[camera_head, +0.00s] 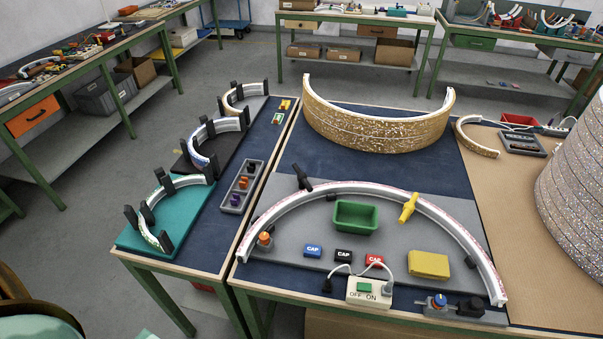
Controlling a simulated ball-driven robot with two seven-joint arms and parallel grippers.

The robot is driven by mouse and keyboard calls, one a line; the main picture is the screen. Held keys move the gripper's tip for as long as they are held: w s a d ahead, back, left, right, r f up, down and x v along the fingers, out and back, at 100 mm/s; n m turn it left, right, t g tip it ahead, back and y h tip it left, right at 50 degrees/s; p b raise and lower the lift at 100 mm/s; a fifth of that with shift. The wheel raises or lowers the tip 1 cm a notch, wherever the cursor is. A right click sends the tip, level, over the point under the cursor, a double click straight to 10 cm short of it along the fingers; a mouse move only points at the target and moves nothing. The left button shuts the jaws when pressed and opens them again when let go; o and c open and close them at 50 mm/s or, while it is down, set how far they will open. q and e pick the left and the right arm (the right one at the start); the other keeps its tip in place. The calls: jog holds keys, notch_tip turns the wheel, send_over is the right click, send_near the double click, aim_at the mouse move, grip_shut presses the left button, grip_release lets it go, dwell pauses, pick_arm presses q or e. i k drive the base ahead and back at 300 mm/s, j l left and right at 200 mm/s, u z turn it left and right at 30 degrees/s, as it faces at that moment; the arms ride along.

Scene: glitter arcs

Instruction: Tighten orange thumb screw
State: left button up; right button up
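A small orange knob (265,237), which looks like the orange thumb screw, stands at the left end of a large white arc (345,187). It sits on a grey base at the near left corner of a grey board (300,224). How tight it is cannot be told from this view. A blue knob (438,299) sits on a grey block near the arc's right end. A black clamp (302,178) and a yellow clamp (408,207) are on the arc. Neither of my grippers is in view.
Inside the arc are a green tray (356,215), a yellow block (428,264), and blue, black and red CAP blocks. A switch box (369,292) with cables lies at the front edge. A glittery arc (378,125) stands behind. Smaller arcs stand on the left table.

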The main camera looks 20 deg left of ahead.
aim_at(264, 236)
jog(key=u, duration=1.15)
